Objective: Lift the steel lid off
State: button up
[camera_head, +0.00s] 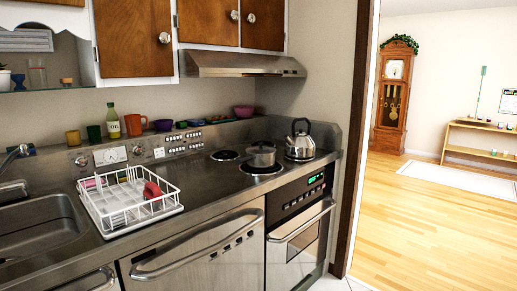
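A small steel pot (262,159) stands on the front left coil of the hob, right of the picture's middle. A steel lid (262,147) with a small knob appears to sit on top of it; details are small at this distance. My gripper is not in view, so its distance from the lid and its state do not show.
A steel kettle (300,143) stands close right of the pot. A bare coil (225,155) lies behind left. The range hood (245,65) hangs above. A white dish rack (128,203) with a red mug (153,190) stands left. Cups and bowls line the back ledge.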

aim_at(260, 150)
jog(key=i+l+u, duration=0.1)
jog(key=i+l, duration=0.15)
jog(key=i+l+u, duration=0.1)
jog(key=l, duration=0.25)
jog(key=i+l+u, duration=0.1)
jog(key=i+l, duration=0.2)
jog(key=i+l+u, duration=0.1)
jog(key=l, duration=0.3)
jog(key=i+l+u, duration=0.1)
jog(key=i+l, duration=0.15)
jog(key=l, duration=0.15)
jog(key=i+l, duration=0.2)
jog(key=l, duration=0.15)
jog(key=i+l+u, duration=0.15)
jog(key=l, duration=0.25)
jog(key=i+l+u, duration=0.1)
jog(key=l, duration=0.3)
jog(key=i+l+u, duration=0.1)
jog(key=i+l, duration=0.3)
jog(key=i+l+u, duration=0.1)
jog(key=i+l, duration=0.4)
jog(key=i, duration=0.45)
